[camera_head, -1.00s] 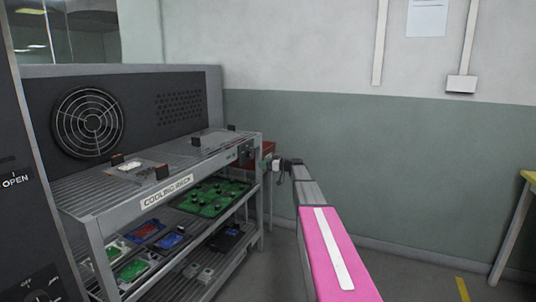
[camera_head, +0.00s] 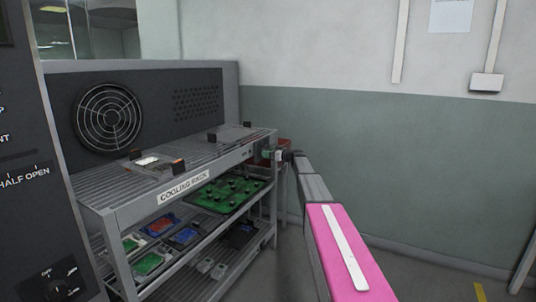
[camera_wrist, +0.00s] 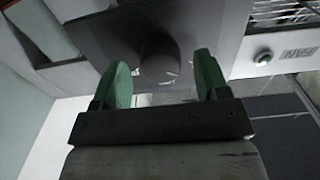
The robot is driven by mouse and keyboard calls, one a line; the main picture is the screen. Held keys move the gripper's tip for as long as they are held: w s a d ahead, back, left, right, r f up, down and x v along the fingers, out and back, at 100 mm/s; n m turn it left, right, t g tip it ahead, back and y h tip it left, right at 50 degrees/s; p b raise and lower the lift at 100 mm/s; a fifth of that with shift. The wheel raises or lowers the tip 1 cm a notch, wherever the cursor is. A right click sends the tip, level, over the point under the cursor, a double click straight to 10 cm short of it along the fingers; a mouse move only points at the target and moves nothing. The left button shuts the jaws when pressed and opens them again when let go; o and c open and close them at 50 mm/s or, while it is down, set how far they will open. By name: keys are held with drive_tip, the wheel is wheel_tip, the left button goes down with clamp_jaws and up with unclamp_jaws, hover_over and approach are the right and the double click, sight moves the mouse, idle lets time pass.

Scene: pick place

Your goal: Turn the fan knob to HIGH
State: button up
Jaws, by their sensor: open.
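The dark round fan knob (camera_wrist: 160,60) sits on a grey panel in the wrist view, with small pale marks near its lower edge. My gripper (camera_wrist: 163,78) is open, its two green fingertips to the left and right of the knob with a gap on each side. I cannot tell how deep the fingers reach along it. In the head view my gripper (camera_head: 274,154) is at the right front end of the cooling rack (camera_head: 225,163), where the knob is hard to make out. The knob's setting is not readable.
The rack carries a round fan (camera_head: 108,118) on its back panel and a green circuit board (camera_head: 228,193) on a lower shelf. A dark cabinet (camera_head: 40,190) stands at the left. A round button (camera_wrist: 263,57) is right of the knob.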

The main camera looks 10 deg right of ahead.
drive_tip(key=shift+w+a, duration=0.2)
drive_tip(key=shift+a, duration=0.05)
drive_tip(key=shift+c, duration=0.3)
drive_tip(key=c, duration=0.9)
drive_tip(key=shift+o, duration=0.2)
